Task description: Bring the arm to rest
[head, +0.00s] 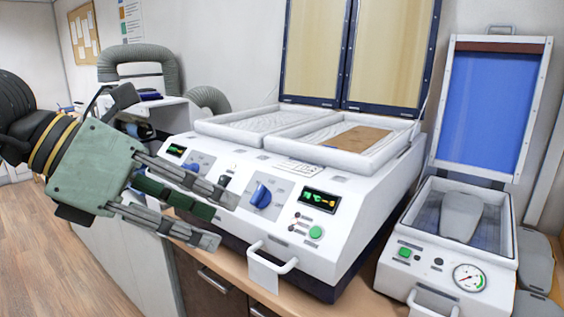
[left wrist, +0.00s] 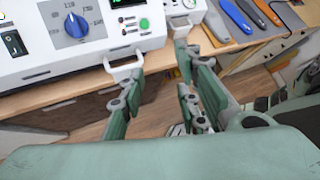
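My left gripper (head: 228,217) reaches in from the left in the head view, in front of the white double heating machine (head: 237,173). Its fingers are apart with nothing between them. In the left wrist view the fingers (left wrist: 157,75) also stand apart and empty, near the machine's front handle (left wrist: 124,72). I cannot tell from the head view whether they touch the machine. My right gripper is in neither view.
The double machine's lids (head: 392,50) stand open, with a brown sheet (head: 357,139) in its right tray. A smaller press (head: 446,250) at the right has its blue lid (head: 487,110) raised and a grey insole form (head: 461,214) inside. Wood floor (head: 40,240) is free at left.

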